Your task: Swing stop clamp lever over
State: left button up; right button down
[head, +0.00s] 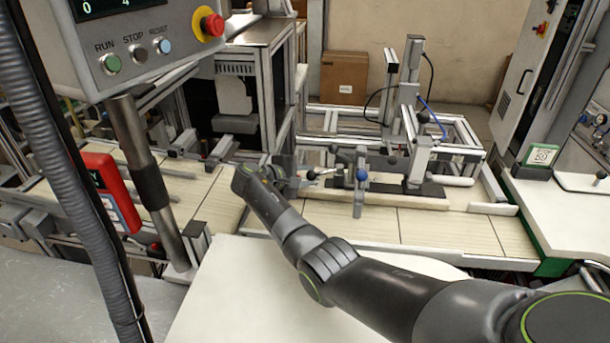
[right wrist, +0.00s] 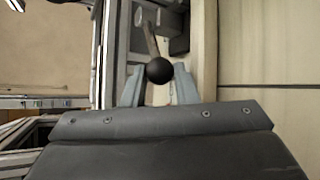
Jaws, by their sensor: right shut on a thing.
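The clamp lever shows in the right wrist view as a thin bar (right wrist: 151,38) with a round black knob (right wrist: 160,70) at its near end. My right gripper (right wrist: 159,88) is shut on the lever at its knob, one pale finger on each side. Grey clamp blocks (right wrist: 175,22) lie beyond the knob. In the head view my right gripper (head: 308,180) is small and partly hidden by my wrist, over the pale conveyor's rail side. I cannot make out the held knob there. My left gripper is not in view.
A blue-knobbed post (head: 361,176) stands just right of my right gripper. A gantry frame (head: 410,110) rises behind it. A control box (head: 150,40) on a pole and a red device (head: 108,185) stand left. The plank conveyor top (head: 425,228) is bare in front.

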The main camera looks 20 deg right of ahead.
jog(key=shift+w+d+r, duration=0.2)
jog(key=shift+w+r, duration=0.1)
jog(key=shift+r, duration=0.4)
jog(key=c, duration=1.4)
grip_release()
jog(key=shift+c, duration=0.2)
jog(key=shift+o, duration=1.3)
jog(key=shift+w+d+f, duration=0.1)
jog(key=shift+w+f, duration=0.05)
jog(key=shift+o, duration=0.2)
jog(key=shift+f, duration=0.25)
jog(key=shift+f, duration=0.1)
